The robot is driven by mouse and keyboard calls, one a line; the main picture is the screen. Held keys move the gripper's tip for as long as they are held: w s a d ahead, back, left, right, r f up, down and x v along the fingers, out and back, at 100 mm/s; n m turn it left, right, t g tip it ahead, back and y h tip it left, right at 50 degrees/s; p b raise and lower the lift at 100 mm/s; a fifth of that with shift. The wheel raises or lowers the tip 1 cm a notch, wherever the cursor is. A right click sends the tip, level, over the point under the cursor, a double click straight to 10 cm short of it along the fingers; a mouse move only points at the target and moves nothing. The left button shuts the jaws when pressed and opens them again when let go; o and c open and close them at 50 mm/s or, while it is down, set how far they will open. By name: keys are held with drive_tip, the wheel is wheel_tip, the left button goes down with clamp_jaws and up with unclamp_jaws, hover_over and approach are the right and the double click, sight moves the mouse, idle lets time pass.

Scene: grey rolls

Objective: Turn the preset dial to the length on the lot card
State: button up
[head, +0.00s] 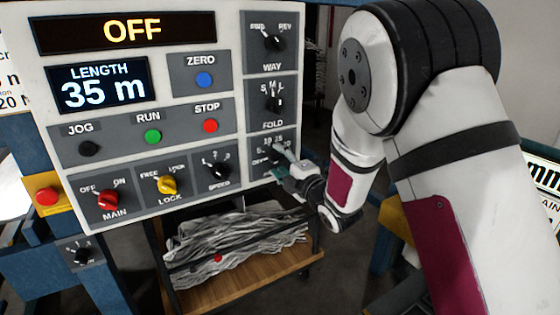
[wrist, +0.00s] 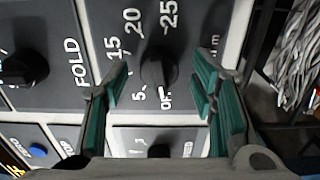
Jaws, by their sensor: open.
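The preset dial is a black knob (wrist: 157,72) on a dark plate in the wrist view, ringed by white marks including 5, 15, 20 and 25. Its exact pointer setting is hard to read. My gripper (wrist: 161,80) is open, its green fingers at either side of the knob in the picture, with gaps showing. In the head view my gripper (head: 283,168) is at the panel's lower right and covers much of this dial. The length display (head: 103,86) reads 35 m, and the display above it (head: 132,31) reads OFF. I cannot identify a readable lot card.
The FOLD knob (head: 275,103) is just above, and the SPEED knob (head: 218,170) is to the left. RUN (head: 152,136) and STOP (head: 210,126) buttons are farther left. A wooden-shelved cart (head: 240,286) with grey material stands below. Cut-off signs show at both edges.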

drive_tip(key=shift+w+a, duration=0.15)
drive_tip(key=c, duration=1.2)
drive_tip(key=shift+o, duration=0.2)
